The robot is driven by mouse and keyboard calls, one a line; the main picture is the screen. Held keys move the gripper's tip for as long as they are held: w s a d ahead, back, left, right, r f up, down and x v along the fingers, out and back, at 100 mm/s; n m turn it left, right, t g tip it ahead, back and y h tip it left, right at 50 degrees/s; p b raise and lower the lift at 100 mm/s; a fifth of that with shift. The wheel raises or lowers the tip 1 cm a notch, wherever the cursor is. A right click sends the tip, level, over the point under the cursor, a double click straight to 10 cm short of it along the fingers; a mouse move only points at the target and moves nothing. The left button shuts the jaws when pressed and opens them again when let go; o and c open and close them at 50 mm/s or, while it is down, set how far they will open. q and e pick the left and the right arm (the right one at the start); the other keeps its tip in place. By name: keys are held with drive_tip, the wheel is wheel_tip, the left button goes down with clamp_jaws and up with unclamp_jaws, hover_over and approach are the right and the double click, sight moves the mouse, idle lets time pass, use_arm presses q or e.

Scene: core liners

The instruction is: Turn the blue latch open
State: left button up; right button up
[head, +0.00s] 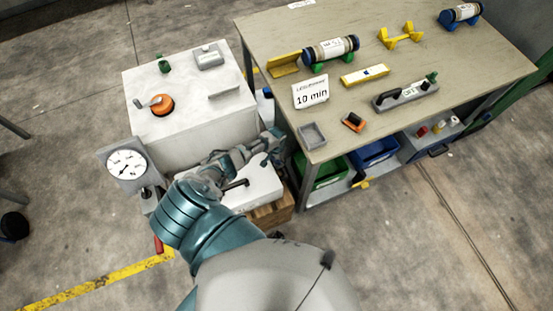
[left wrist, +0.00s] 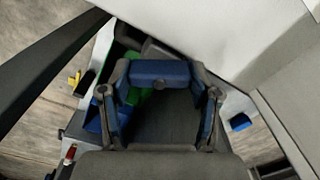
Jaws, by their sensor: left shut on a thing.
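In the left wrist view a blue latch bar (left wrist: 160,72) lies between the fingertips of my left gripper (left wrist: 160,85), touching both sides. My left gripper is shut on it. In the head view my left gripper (head: 272,141) is at the right side of the white cabinet (head: 190,118), close to the workbench's left edge. The latch is hidden behind the gripper there, so its turn angle cannot be told. My right gripper is not in view.
The workbench (head: 450,65) stands close on the right, with core liners, yellow stands and a "10 min" sign (head: 311,93) on top. Green and blue bins (head: 375,153) sit below. A dial gauge (head: 126,165) stands left. A white lower box (head: 258,190) is under my arm.

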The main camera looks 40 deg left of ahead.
use_arm(q)
drive_tip(key=m, duration=0.2)
drive_tip(key=shift+s+a+f+m, duration=0.1)
drive_tip(key=shift+s+a+m, duration=0.1)
drive_tip(key=shift+m, duration=1.6)
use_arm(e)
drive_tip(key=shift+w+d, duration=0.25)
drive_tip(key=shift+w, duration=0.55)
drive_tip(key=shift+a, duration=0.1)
use_arm(q)
drive_tip(key=o, duration=1.1)
drive_tip(key=shift+o, duration=0.3)
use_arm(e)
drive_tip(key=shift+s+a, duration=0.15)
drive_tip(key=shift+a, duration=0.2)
